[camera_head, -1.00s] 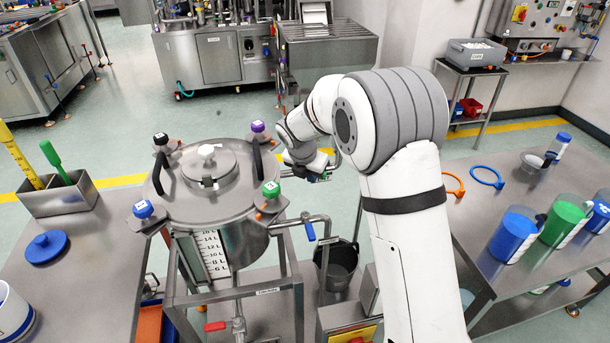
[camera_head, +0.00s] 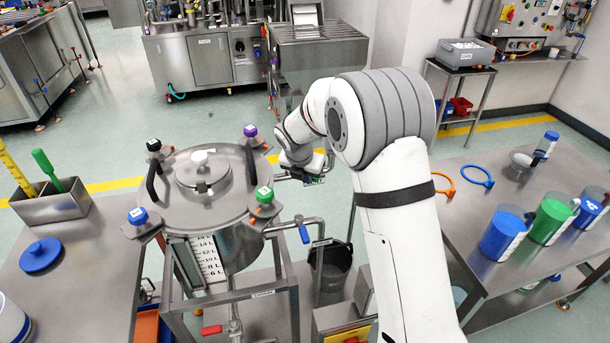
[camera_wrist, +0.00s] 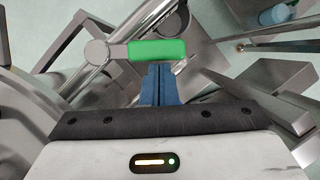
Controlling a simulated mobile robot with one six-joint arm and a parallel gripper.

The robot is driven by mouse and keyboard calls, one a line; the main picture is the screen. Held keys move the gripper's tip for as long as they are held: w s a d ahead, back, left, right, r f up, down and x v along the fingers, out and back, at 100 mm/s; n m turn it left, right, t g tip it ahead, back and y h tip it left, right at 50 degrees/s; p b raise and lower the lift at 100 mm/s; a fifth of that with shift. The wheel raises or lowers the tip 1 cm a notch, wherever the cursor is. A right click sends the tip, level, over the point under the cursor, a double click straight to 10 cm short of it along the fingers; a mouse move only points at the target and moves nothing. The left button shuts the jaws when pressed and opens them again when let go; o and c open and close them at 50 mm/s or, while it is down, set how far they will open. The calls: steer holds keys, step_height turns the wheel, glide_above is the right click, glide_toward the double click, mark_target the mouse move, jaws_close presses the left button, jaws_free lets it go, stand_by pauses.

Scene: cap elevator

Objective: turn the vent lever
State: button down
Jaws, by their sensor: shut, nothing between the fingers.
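A lever with a green grip (camera_wrist: 157,50) and a round grey hub lies across the top middle of the wrist view. No label on it is readable; it appears to be the vent lever. My gripper (camera_wrist: 157,70) is shut, its blue fingers together with nothing between them. The fingertips are right at the lower edge of the green grip; I cannot tell whether they touch it. In the head view my gripper (camera_head: 306,177) is just right of the lidded steel vessel (camera_head: 240,240). The green lever cannot be made out there.
The vessel lid carries clamps with coloured knobs, including a green one (camera_head: 264,195). A blue-handled lever (camera_head: 304,234) and a red-handled lever (camera_head: 211,330) sit lower. A dark bucket (camera_head: 330,268) stands below. Steel tables flank both sides; the right table (camera_head: 465,225) holds coloured containers.

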steer(key=shift+w+d+r, duration=0.1)
steer(key=w+p, duration=0.1)
steer(key=p, duration=0.1)
steer(key=w+d+n+p, duration=0.1)
steer(key=n+p, duration=0.1)
steer(key=p, duration=0.1)
steer(key=shift+w+d+y+p, duration=0.3)
steer(key=shift+w+d+y, duration=0.05)
steer(key=shift+w+y, duration=0.05)
steer(key=shift+w+d+p, duration=0.15)
steer(key=shift+w+p, duration=0.35)
steer(key=shift+w, duration=0.15)
